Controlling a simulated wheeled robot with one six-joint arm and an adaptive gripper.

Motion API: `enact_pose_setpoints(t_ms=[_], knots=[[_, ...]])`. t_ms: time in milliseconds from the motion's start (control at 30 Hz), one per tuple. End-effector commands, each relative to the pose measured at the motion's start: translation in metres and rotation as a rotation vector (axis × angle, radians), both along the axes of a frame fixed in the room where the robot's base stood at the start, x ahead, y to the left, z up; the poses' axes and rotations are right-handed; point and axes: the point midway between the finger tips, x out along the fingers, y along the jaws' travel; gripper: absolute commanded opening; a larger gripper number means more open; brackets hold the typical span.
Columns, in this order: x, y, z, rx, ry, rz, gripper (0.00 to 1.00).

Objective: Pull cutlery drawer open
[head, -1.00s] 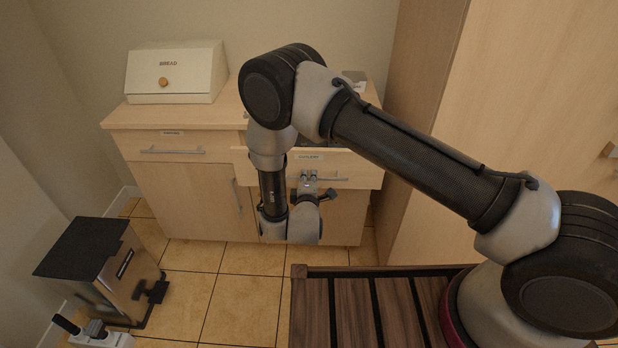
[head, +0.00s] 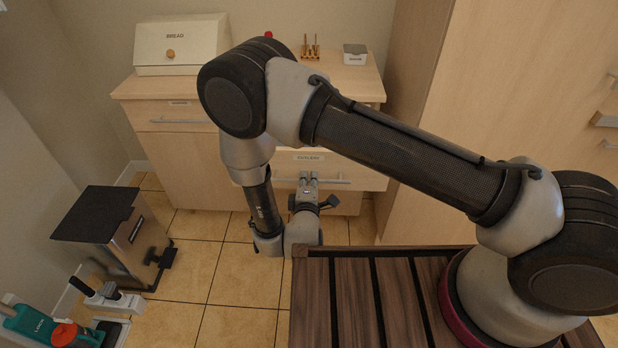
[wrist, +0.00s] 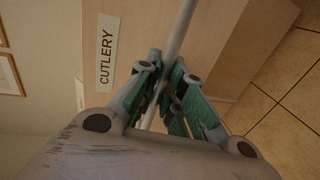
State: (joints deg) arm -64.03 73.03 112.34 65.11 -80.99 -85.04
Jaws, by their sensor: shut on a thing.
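The cutlery drawer (head: 362,174) has a pale wood front with a CUTLERY label, which also shows in the wrist view (wrist: 107,53). The drawer stands out well in front of the counter. My arm hides its left part and most of its inside. Its bar handle (head: 338,181) runs across the front and shows as a grey rod in the wrist view (wrist: 181,28). My gripper (head: 308,178) is shut on this handle, with its green-sided fingers (wrist: 163,84) around the bar.
The left drawer (head: 172,117) is shut. On the counter stand a bread box (head: 180,52), a small wooden rack (head: 310,50) and a lidded container (head: 355,54). A black-topped metal bin (head: 110,225) stands on the floor at left. A tall cabinet (head: 470,130) is at right.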

Motion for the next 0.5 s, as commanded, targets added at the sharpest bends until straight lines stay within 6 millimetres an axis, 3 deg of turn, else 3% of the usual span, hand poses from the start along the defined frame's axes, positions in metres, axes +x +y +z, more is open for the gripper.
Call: enact_pose_setpoints(t_ms=[300,333,400,500], knots=[[-0.0004,-0.0001,-0.0006,-0.001,0.002,0.000,0.00],[-0.0004,0.0000,-0.0005,0.000,0.002,0.000,0.15],[-0.0003,0.0000,-0.0005,0.000,0.001,0.000,0.28],[-0.0003,0.0000,-0.0004,0.000,0.001,0.000,0.31]])
